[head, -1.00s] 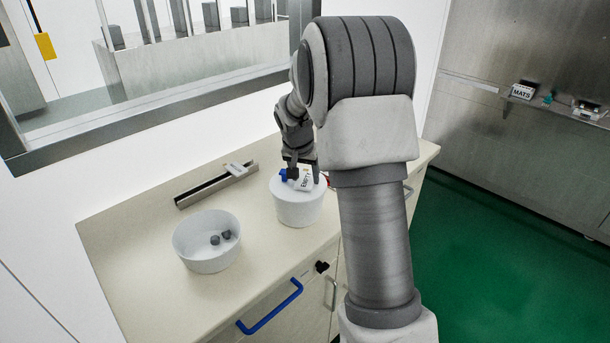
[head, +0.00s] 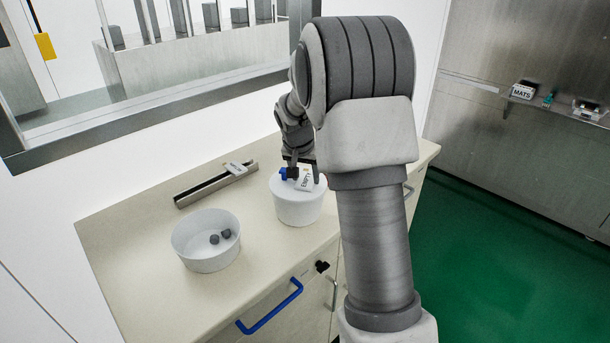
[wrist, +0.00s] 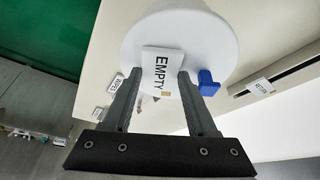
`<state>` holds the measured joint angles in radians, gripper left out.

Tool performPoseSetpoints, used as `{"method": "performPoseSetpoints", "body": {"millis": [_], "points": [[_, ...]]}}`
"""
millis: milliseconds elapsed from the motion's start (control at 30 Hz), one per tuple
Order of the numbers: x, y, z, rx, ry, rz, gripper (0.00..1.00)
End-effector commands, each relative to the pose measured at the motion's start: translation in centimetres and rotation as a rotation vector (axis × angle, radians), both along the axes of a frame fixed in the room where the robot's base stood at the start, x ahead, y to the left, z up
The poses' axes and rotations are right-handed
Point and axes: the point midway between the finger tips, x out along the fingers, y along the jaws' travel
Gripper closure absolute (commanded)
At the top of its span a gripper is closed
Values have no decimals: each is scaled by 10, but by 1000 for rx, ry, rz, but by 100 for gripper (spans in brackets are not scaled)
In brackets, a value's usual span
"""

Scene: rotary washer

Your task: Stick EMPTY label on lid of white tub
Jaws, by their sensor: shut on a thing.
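The white tub (head: 298,210) stands on the counter with its lid on. The EMPTY label (head: 305,182) is a small white card with black letters, and it also shows in the wrist view (wrist: 162,72). My gripper (wrist: 160,80) is shut on the label, one finger at each side of it. The label overlaps the near part of the white lid (wrist: 185,30); I cannot tell whether it touches the lid. In the head view my gripper (head: 304,172) is over the tub, partly hidden by my arm. A blue piece (wrist: 208,83) is at the tub's edge.
An open white bowl (head: 206,256) with dark pieces stands left of the tub. A rail (head: 202,190) with a white tag lies behind it. A blue handle (head: 270,307) is on the counter front. The wrist view shows another tag (wrist: 263,87) on the right.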

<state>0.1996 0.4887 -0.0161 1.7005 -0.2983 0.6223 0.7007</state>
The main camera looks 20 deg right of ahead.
Motion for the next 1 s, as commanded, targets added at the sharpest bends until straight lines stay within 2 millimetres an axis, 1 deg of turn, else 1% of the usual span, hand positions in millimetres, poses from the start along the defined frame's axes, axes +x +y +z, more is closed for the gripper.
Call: {"method": "performPoseSetpoints", "body": {"millis": [967, 1000], "points": [[0, 0, -3, 0, 0, 1, 93], [0, 0, -3, 0, 0, 1, 35]]}}
